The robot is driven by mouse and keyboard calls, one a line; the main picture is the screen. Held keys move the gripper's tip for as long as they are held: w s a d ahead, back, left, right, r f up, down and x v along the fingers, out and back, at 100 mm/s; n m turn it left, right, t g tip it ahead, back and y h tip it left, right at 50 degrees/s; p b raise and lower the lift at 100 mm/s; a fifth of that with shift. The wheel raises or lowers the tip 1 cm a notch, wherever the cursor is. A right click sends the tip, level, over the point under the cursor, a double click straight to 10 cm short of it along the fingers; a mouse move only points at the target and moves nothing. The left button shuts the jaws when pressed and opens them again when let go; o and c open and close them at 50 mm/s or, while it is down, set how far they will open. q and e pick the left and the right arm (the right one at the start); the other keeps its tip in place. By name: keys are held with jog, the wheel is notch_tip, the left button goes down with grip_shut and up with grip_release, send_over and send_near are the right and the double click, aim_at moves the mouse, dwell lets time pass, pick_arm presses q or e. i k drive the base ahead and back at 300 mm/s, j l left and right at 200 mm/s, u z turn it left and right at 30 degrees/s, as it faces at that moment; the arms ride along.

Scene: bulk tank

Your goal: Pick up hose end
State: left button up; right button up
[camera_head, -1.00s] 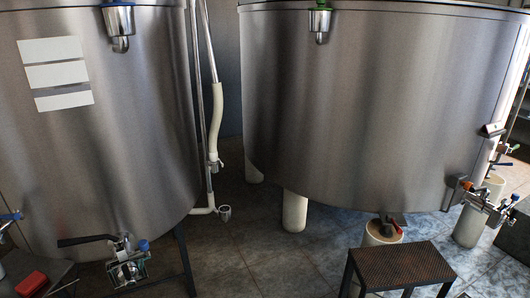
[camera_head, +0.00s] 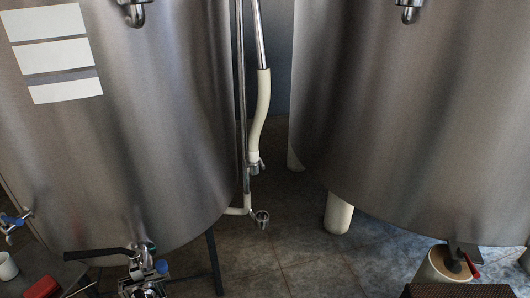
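A cream-coloured hose (camera_head: 259,112) hangs in the gap between the two steel tanks. Its lower end carries a metal fitting, the hose end (camera_head: 256,167), hanging free above the floor beside a vertical steel pipe (camera_head: 242,100). Below it, a pale pipe elbow leads to a round metal open fitting (camera_head: 262,217) close to the floor. Neither of my grippers shows in the head view.
The large left tank (camera_head: 150,130) and right tank (camera_head: 420,120) flank a narrow gap. A valve with a black handle (camera_head: 98,254) juts out at lower left. A white leg (camera_head: 338,213) and a red-handled outlet (camera_head: 468,262) stand under the right tank. Tiled floor (camera_head: 290,255) is clear between.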

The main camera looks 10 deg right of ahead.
aim_at(253, 161)
jog(key=i+l+u, duration=0.15)
jog(key=i+l, duration=0.3)
jog(key=i+l+u, duration=0.15)
jog(key=i+l, duration=0.25)
jog(key=l, duration=0.1)
